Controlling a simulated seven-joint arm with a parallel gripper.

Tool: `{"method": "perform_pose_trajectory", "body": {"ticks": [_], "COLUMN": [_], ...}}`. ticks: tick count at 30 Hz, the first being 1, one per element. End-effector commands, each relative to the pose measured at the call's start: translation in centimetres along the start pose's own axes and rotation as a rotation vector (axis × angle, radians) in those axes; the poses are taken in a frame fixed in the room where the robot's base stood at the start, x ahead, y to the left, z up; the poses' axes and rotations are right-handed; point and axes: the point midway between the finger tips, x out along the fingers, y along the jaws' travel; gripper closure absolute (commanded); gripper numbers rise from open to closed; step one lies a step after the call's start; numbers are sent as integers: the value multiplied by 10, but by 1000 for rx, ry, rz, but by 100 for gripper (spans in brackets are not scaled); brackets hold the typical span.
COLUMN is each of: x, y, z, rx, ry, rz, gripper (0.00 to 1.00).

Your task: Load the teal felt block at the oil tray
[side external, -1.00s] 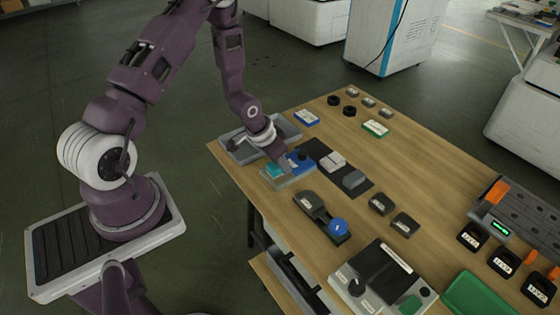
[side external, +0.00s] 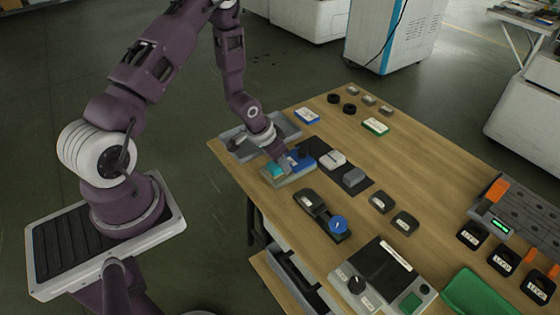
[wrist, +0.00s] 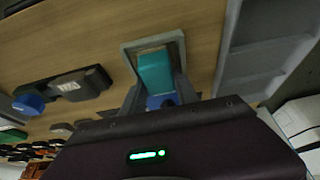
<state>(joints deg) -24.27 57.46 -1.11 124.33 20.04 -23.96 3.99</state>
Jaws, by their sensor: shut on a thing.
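The teal felt block (side external: 274,170) sits low at the left end of a small grey holder (side external: 292,179) near the table's left edge. In the wrist view the teal block (wrist: 155,72) lies inside the holder's grey frame (wrist: 127,52). My gripper (side external: 284,163) is down at the holder, its fingers on either side of the teal block and shut on it. The fingertips are partly hidden. A blue part (side external: 300,159) of the holder is just beside the block. A grey tray (side external: 229,152), probably the oil tray, stands behind my wrist, partly hidden by it.
A dark mat (side external: 325,149) with grey blocks lies right of the holder. A black fixture with a blue knob (side external: 337,225) stands in front.

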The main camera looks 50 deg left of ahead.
Motion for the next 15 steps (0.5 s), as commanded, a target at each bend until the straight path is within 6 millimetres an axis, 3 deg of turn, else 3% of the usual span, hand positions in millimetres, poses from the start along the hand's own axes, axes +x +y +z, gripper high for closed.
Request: {"method": "perform_pose_trajectory", "body": {"ticks": [11, 15], "x": [1, -9], "y": [0, 0], "z": [1, -4], "rx": [-1, -1], "ry": [-4, -2], "rz": [0, 0], "gripper": [96, 96]}}
